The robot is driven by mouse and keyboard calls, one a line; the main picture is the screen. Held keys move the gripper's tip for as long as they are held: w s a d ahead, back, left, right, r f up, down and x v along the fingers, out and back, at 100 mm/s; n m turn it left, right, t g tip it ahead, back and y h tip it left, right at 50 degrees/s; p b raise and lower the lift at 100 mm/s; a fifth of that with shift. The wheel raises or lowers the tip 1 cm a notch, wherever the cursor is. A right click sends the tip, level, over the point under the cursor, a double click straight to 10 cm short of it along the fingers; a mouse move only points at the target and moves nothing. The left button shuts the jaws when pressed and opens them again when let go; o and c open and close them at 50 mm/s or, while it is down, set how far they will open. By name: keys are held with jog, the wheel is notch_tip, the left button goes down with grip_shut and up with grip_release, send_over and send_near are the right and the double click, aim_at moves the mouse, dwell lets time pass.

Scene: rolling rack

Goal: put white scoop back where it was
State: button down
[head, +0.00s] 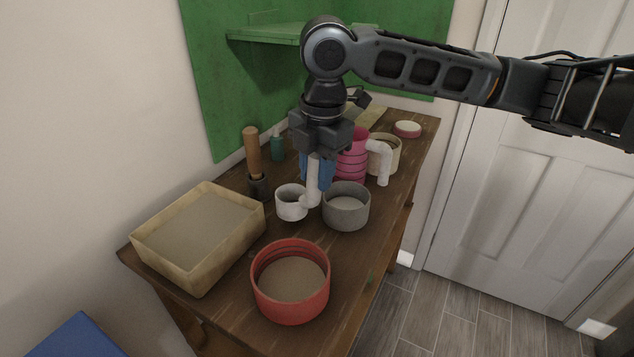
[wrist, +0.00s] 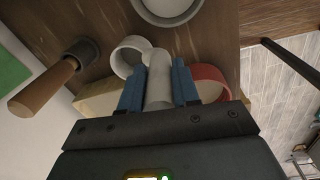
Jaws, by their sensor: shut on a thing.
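The white scoop (head: 291,204) is a round cup with an upright pipe-like handle (head: 313,180) on its right side. It is upright, between the wooden-handled tool and the grey bowl. My gripper (head: 318,172) points down and is shut on the handle. In the wrist view, its blue fingers (wrist: 158,85) stand on both sides of the white handle, and the scoop's cup (wrist: 129,55) shows behind them. I cannot tell whether the cup's base touches the table.
Close around are a grey bowl (head: 346,208), a wooden-handled tool (head: 253,155) and a pink ribbed container (head: 352,160). A red bowl (head: 290,284) and a beige tray (head: 197,285) stand nearer on the wooden table (head: 225,305). A green shelf (head: 265,34) hangs behind.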

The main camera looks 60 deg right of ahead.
jog(key=shift+f, duration=1.75)
jog(key=c, duration=0.8)
grip_release()
jog(key=shift+r, duration=0.1)
jog(key=r, duration=0.8)
jog(key=s+r, duration=0.1)
jog(key=r, duration=0.3)
jog(key=shift+r, duration=0.15)
jog(key=shift+a, duration=0.15)
